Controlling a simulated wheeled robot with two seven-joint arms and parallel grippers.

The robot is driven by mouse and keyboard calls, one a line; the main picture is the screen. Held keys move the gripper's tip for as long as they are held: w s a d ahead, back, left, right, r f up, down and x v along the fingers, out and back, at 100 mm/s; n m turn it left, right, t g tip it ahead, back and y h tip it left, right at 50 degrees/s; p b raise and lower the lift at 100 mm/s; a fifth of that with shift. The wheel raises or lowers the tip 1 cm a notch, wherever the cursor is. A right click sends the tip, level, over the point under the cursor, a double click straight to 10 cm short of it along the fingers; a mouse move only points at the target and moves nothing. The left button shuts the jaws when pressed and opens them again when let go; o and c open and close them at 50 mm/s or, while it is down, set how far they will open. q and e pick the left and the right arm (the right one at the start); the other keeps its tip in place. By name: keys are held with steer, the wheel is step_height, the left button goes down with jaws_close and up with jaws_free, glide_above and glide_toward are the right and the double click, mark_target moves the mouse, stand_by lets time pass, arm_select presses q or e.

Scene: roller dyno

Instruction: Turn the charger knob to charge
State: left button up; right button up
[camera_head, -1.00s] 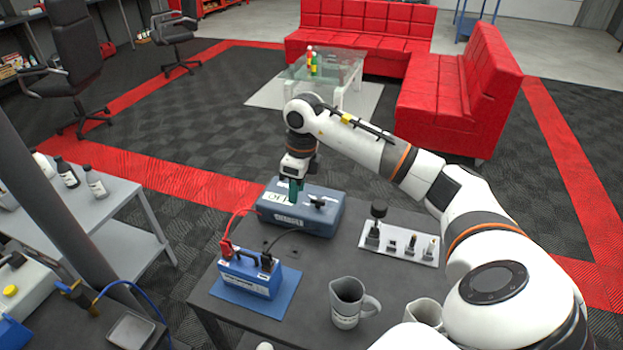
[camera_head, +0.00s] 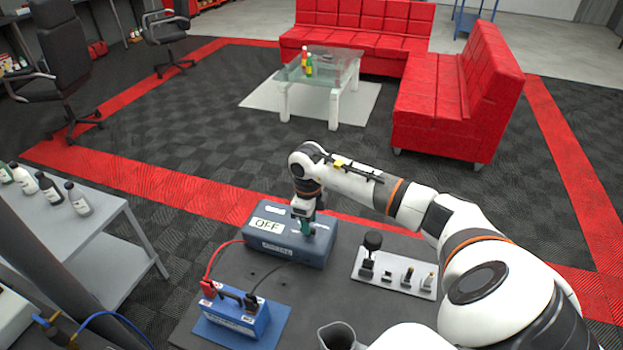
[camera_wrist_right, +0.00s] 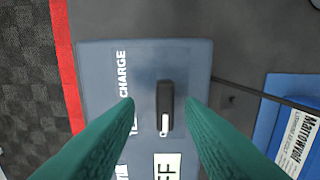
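The charger (camera_head: 272,256) is a blue-grey box on the dark table, with a white sign reading OFF on top. In the right wrist view its top (camera_wrist_right: 190,60) carries the word CHARGE at the left and other lettering partly hidden by a finger. The black knob (camera_wrist_right: 165,98) has a white mark at its lower end, on the side of the OFF sign. My right gripper (camera_wrist_right: 160,101) is open, its two green fingers on either side of the knob with gaps visible. In the head view the right gripper (camera_head: 306,225) is over the charger's right part and hides the knob. My left gripper is not in view.
A blue battery (camera_head: 236,315) with red and black cables stands on a blue mat in front of the charger. A white tray (camera_head: 398,281) with small parts lies to the right. A grey mug (camera_head: 338,337) is at the bottom edge.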

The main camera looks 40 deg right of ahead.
steer(key=shift+a+f, duration=0.1)
steer(key=shift+f, duration=0.6)
steer(key=shift+r, duration=0.1)
jaws_close()
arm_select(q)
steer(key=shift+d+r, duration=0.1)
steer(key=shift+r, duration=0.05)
